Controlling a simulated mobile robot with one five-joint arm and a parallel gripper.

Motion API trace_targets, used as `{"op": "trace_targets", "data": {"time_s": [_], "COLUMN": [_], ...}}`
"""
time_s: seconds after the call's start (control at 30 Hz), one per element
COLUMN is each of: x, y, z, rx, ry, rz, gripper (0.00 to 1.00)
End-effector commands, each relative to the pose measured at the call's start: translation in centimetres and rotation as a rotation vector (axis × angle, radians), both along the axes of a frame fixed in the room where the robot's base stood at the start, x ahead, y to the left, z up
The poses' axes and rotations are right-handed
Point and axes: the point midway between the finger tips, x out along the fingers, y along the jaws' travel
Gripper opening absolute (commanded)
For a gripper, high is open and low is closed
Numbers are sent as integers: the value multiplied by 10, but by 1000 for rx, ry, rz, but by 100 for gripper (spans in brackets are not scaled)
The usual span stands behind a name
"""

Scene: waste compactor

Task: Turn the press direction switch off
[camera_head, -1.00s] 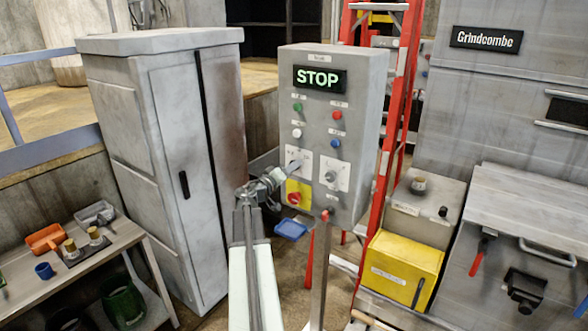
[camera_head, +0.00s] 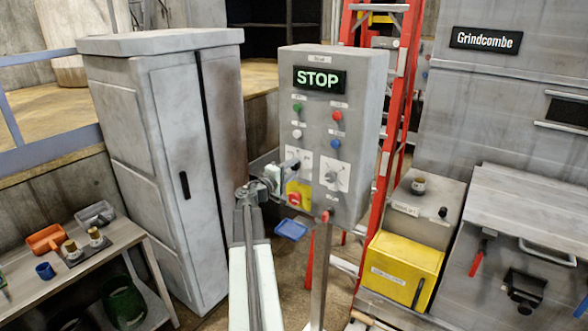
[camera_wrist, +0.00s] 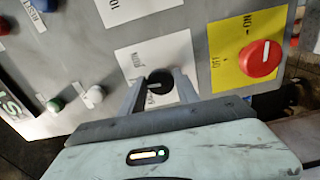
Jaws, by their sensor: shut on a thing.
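The grey control panel (camera_head: 362,95) stands in the middle of the head view. On its lower front are two rotary switches on white plates. My gripper (camera_head: 291,163) is at the left one. In the wrist view the gripper (camera_wrist: 159,90) is shut on a dark rotary switch knob (camera_wrist: 160,79), one finger on each side. Its plate carries small lettering that I cannot read surely, and the gripper hides part of it. The right rotary switch (camera_head: 332,177) is free. Which one is named press direction cannot be read.
A red knob (camera_wrist: 261,58) on a yellow plate sits close beside the gripper. Coloured buttons, such as a blue button (camera_head: 336,144), and a display (camera_head: 319,79) reading STOP are above. A grey cabinet (camera_head: 170,190) stands left, a red ladder (camera_head: 400,110) behind right.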

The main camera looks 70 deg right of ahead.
Motion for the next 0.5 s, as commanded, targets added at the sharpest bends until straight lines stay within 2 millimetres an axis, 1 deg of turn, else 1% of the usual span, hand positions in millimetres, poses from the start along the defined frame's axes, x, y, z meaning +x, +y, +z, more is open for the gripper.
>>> {"op": "trace_targets", "data": {"time_s": [0.5], "x": [1], "y": [1], "z": [-2], "rx": [14], "ry": [34], "rz": [2], "gripper": [0]}}
